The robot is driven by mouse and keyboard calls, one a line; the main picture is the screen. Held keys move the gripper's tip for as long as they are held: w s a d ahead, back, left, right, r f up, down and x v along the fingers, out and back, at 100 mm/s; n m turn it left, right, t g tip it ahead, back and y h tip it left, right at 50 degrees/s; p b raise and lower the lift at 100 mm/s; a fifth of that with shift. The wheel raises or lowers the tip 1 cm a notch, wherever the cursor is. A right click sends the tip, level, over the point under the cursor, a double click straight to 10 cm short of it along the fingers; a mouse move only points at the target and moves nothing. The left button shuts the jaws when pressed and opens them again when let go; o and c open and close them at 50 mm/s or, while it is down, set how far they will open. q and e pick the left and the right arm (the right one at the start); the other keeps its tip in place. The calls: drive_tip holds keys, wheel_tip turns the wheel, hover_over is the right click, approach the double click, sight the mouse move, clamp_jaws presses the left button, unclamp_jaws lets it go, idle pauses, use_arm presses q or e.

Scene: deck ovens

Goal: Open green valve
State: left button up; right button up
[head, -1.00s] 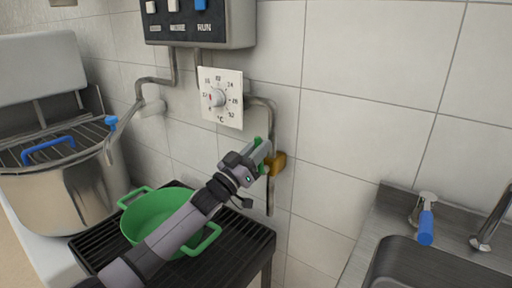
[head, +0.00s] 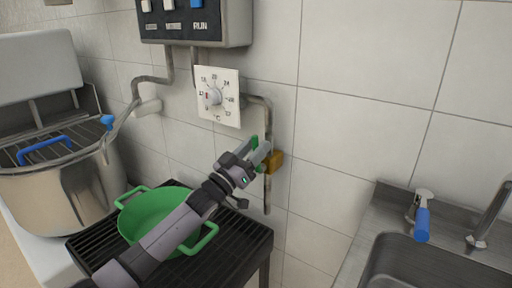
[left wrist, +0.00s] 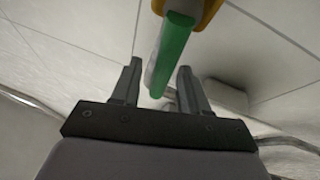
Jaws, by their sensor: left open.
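The green valve has a green lever handle (head: 254,142) and a yellow body (head: 276,160) on the grey wall pipe below the dial. My left gripper (head: 262,153) is at the valve, open, and partly hides the handle in the head view. In the left wrist view, the green handle (left wrist: 174,48) runs down from the yellow body (left wrist: 209,9) into the space between the two open fingers of my left gripper (left wrist: 160,80). Whether a finger touches the handle cannot be told. My right gripper is not in view.
A green pot (head: 160,212) stands on a black grated stand (head: 232,245) under my left arm. A dial plate (head: 217,97) and a control box (head: 195,22) are on the wall above. A large steel pot (head: 65,190) is at left, a sink (head: 420,265) at right.

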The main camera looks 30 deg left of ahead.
use_arm(q)
drive_tip(key=v, duration=0.6)
drive_tip(key=shift+s, duration=0.3)
